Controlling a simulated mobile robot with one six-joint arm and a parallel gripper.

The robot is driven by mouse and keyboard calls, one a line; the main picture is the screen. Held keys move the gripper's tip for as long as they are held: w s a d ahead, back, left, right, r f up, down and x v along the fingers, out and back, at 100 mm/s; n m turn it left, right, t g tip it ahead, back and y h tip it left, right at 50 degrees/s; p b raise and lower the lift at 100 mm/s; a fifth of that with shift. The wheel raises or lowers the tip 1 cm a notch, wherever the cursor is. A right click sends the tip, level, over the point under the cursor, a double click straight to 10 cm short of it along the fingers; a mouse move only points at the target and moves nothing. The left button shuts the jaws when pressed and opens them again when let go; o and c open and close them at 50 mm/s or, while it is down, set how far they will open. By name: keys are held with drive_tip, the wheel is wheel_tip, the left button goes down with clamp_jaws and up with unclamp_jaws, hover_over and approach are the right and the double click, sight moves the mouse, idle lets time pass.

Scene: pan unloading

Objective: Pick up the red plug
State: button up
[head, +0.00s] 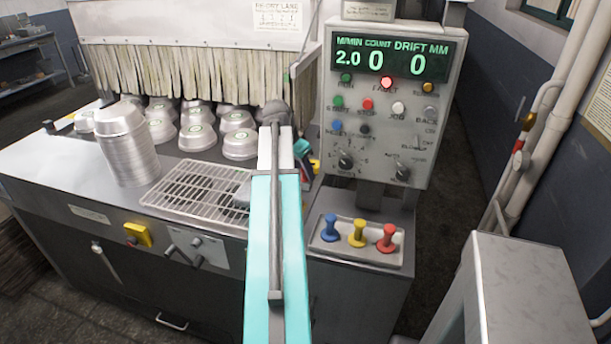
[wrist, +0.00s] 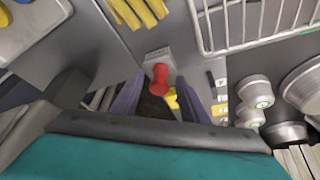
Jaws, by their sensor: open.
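The red plug (head: 388,238) stands upright at the right end of a grey tray (head: 340,251), beside a yellow plug (head: 358,234) and a blue plug (head: 330,228). My gripper is mostly hidden behind my teal arm in the head view, to the upper left of the tray. In the wrist view my gripper (wrist: 160,103) has its two fingers apart. A red round-ended piece (wrist: 160,77) on a grey block shows between and beyond them. No plug is seen held.
A control panel (head: 382,120) rises behind the tray. Left of my arm are a wire rack (head: 195,190), stacked pans (head: 127,150) and several upturned pans before a strip curtain (head: 200,70). A grey box (head: 525,290) stands at the right front.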

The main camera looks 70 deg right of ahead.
clamp_jaws()
drive_tip(key=shift+r+b, duration=1.1)
drive_tip(key=shift+r, duration=3.9)
